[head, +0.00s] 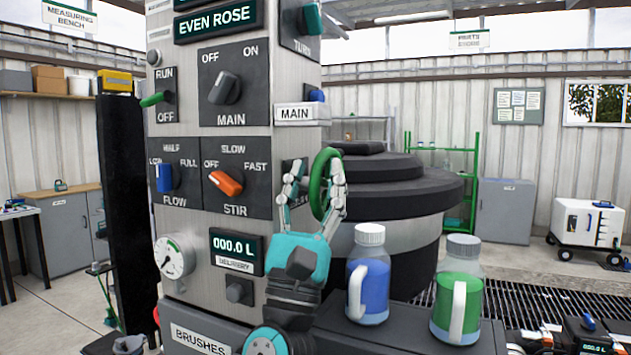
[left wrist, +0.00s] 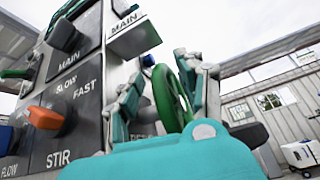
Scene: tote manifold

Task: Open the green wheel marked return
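The green wheel (head: 319,183) stands edge-on at the right side face of the control column. It also shows in the left wrist view (left wrist: 166,100). A label behind it is mostly hidden by my fingers, so I cannot read it in full. My left gripper (head: 314,192) points up with one finger on each side of the wheel. In the left wrist view my gripper (left wrist: 168,95) has its fingers apart, with a gap between the left finger and the rim. Whether the right finger touches the rim I cannot tell. My right gripper is not in view.
The column's front carries the MAIN knob (head: 225,89), the orange STIR knob (head: 226,183), the blue FLOW lever (head: 164,178) and a gauge (head: 174,257). A blue-filled jug (head: 370,280) and a green-filled jug (head: 457,295) stand right of my gripper. A dark stepped tank (head: 400,190) stands behind.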

